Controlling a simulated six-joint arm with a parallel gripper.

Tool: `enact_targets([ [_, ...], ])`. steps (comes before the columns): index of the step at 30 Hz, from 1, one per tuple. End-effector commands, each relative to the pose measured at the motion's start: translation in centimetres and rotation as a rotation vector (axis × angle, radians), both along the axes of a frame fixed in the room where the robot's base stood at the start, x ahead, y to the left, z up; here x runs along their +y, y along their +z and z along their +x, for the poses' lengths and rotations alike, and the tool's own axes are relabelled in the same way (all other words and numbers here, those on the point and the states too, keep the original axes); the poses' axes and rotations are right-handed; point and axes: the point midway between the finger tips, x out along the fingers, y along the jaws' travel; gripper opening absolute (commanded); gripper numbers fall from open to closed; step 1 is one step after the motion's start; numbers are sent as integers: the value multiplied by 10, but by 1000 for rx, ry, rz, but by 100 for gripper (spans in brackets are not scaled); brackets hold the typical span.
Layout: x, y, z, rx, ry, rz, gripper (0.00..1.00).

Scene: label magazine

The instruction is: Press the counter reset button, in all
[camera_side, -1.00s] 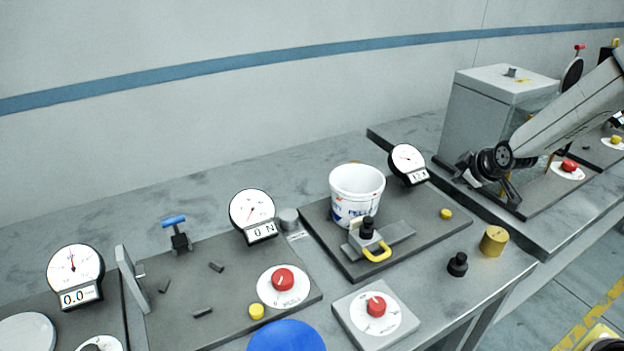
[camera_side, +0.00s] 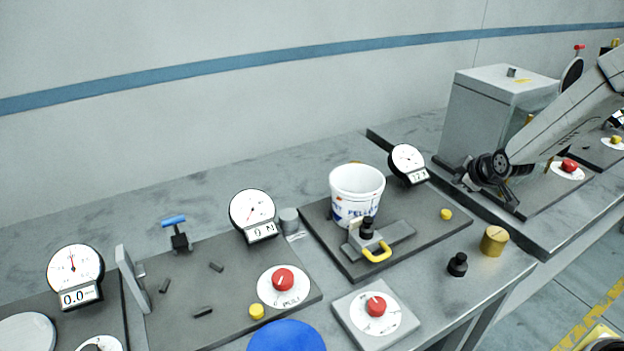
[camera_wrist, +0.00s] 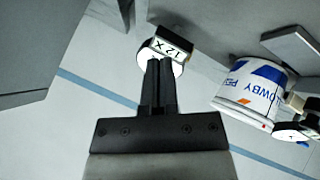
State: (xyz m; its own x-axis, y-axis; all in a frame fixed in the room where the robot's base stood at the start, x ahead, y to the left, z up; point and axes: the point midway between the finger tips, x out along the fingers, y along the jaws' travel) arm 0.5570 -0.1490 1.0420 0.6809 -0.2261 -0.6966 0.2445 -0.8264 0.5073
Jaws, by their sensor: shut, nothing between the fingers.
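A counter dial (camera_side: 407,163) with a white face and a small number window stands at the back of a dark plate (camera_side: 340,259) in the side view. A small yellow button (camera_side: 446,214) sits at that plate's right corner. My gripper (camera_wrist: 159,68) is shut and empty. In the wrist view its fingertips overlap the dial's window (camera_wrist: 172,45), which appears to show 12. In the side view my gripper is to the right of the dial and button, above the bench and apart from the button. The button cannot be made out in the wrist view.
A white bucket (camera_side: 356,190) and a clamp with a yellow handle (camera_side: 377,254) stand on the same plate. A brass cylinder (camera_side: 494,240) and a black knob weight (camera_side: 457,264) stand in front. A large grey box (camera_side: 490,115) stands behind my gripper.

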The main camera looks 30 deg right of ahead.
Motion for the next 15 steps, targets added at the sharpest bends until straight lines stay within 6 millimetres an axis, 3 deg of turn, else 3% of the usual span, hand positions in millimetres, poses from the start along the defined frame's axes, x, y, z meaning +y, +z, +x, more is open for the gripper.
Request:
enact_targets([
  [15, 0, -53, 0, 4, 0, 1, 0],
])
